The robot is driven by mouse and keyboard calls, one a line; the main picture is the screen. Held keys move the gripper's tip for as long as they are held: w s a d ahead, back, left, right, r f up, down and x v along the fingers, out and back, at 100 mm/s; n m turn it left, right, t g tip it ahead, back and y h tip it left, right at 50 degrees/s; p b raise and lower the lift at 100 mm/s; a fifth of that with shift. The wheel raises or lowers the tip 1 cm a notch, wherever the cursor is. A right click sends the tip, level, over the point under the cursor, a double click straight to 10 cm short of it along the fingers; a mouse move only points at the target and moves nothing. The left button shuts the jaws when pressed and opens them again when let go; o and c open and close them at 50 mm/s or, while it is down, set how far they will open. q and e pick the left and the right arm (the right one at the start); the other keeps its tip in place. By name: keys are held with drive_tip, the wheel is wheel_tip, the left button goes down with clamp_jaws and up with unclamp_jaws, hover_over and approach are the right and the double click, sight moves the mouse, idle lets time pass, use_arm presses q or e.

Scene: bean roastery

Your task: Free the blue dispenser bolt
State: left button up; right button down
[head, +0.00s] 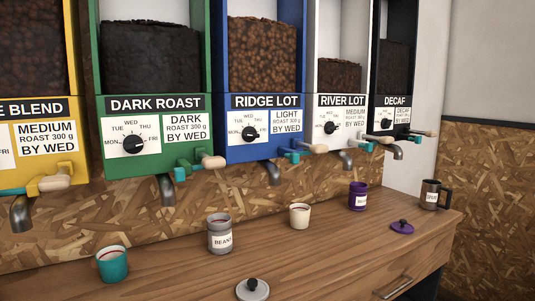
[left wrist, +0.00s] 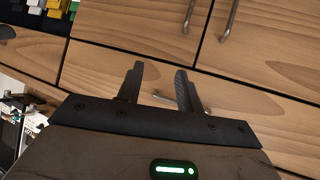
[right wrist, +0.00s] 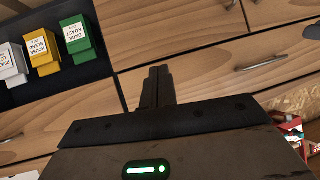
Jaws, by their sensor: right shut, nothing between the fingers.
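The blue dispenser (head: 262,153), labelled "RIDGE LOT" and filled with brown beans, stands in the middle of the row in the head view. Its bolt (head: 318,149) has a pale wooden handle and sits at its lower right, with a teal piece (head: 292,156) beside the handle. A metal spout (head: 272,172) hangs below. My left gripper (left wrist: 158,80) is open and empty in front of wooden drawer fronts. My right gripper (right wrist: 159,70) is shut and empty, also over drawer fronts. Neither gripper shows in the head view, so both are away from the bolt.
Yellow, green (head: 150,160), white (head: 335,140) and black dispensers flank the blue one, with similar bolts close by. Below, the wooden counter (head: 180,270) holds a teal cup (head: 112,265), a grey jar (head: 220,233), a cream cup (head: 299,216), a purple jar (head: 357,196), loose lids and a steel mug (head: 430,194).

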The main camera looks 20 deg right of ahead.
drive_tip(key=s+d+r+g+h+p, duration=0.1)
drive_tip(key=d+r+g+h+p, duration=0.15)
drive_tip(key=d+r+g, duration=0.3)
drive_tip(key=w+d+r+m+t+y, duration=0.1)
drive_tip(key=w+d+r+m+t, duration=0.1)
drive_tip(key=w+d+r+m, duration=0.25)
drive_tip(key=w+d+r+m+t+y, duration=0.1)
drive_tip(key=w+d+r+y, duration=0.15)
drive_tip(key=w+r, duration=0.4)
drive_tip(key=w+d+r+m+t, duration=0.2)
drive_tip(key=w+d+r+m, duration=0.15)
drive_tip(key=w, duration=0.45)
use_arm(q)
drive_tip(key=shift+a+r, duration=0.4)
drive_tip(key=shift+r, duration=0.15)
use_arm(e)
drive_tip(key=w+d+r+m+t, duration=0.2)
drive_tip(key=d+r, duration=0.2)
drive_tip(key=r, duration=0.3)
drive_tip(key=w+d+r+m+t, duration=0.2)
drive_tip(key=d+r+m, duration=0.1)
drive_tip(key=r, duration=0.5)
drive_tip(key=w+d+r+m+t+y, duration=0.1)
drive_tip(key=w+d+r+m+t, duration=0.1)
drive_tip(key=d+r, duration=0.4)
drive_tip(key=shift+r+t, duration=0.35)
drive_tip(key=shift+r, duration=0.45)
